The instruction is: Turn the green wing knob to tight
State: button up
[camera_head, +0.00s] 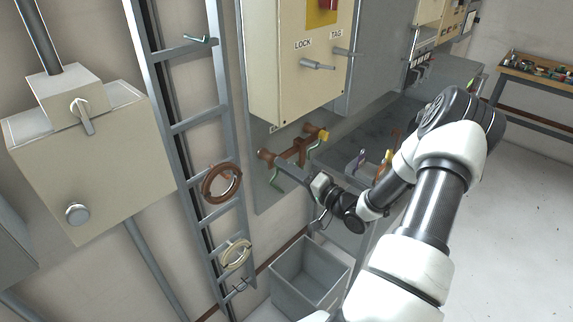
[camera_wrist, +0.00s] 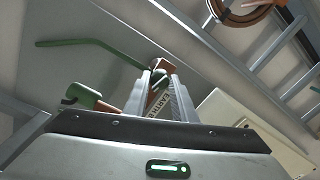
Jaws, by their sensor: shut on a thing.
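A long green lever (camera_wrist: 95,45) reaches left from there. Another green piece (camera_wrist: 84,95) with a hooked end is left of the fingers. I cannot read the knob's tightness.
The beige cabinet (camera_head: 297,85) with LOCK and TAG labels stands above the fitting. An open grey bin (camera_head: 308,275) stands below. The floor at right is clear.

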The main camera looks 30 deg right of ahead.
jog(key=shift+m+p, duration=0.5)
jog(key=shift+m, duration=1.2)
jog(key=o, duration=1)
jog(key=shift+o, duration=0.2)
jog(key=v, duration=1.7)
jog(key=shift+s+b, duration=0.3)
jog(key=shift+a, duration=0.1)
